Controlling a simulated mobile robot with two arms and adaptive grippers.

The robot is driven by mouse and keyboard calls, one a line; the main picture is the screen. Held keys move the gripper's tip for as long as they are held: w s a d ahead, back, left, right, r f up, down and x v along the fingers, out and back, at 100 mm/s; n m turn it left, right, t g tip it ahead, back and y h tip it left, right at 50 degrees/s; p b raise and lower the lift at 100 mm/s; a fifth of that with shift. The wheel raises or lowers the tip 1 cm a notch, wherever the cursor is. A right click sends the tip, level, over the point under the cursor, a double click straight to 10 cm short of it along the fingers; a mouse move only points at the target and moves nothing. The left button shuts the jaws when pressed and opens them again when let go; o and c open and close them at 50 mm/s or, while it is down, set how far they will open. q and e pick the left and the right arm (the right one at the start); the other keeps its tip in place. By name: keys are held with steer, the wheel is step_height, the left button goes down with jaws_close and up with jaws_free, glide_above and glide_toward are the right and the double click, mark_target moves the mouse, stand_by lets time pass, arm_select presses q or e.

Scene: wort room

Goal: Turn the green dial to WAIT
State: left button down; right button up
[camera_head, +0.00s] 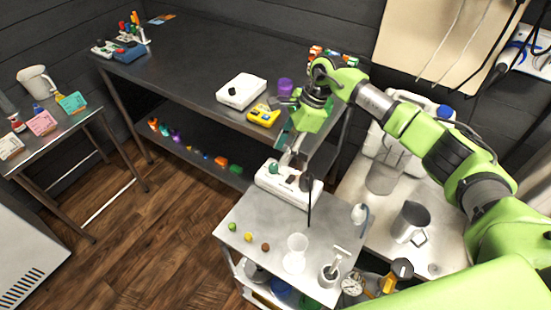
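A white box-shaped device (288,192) stands at the back of the small grey cart. A round green dial (273,168) sits on its left part, and darker parts show further right on it. The dial's label and pointer are too small to read. My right gripper (292,160) reaches down from above, just right of the green dial, close over the device. Whether it touches anything and how far its fingers are apart cannot be made out. My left gripper is not in view.
The cart top (245,215) also holds small coloured balls, a clear beaker (296,252) and a cup with a tool (328,276). A thin dark rod stands by the device. Behind are a yellow meter (263,115) and a white box (241,91) on the dark bench.

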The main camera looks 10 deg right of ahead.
mark_target(274, 166)
steer(key=p+x, duration=0.1)
steer(key=x, duration=0.3)
steer(key=shift+s+a+f, duration=0.1)
steer(key=shift+a, duration=0.15)
steer(key=shift+a+f, duration=0.15)
steer(key=shift+f, duration=0.6)
jaws_close()
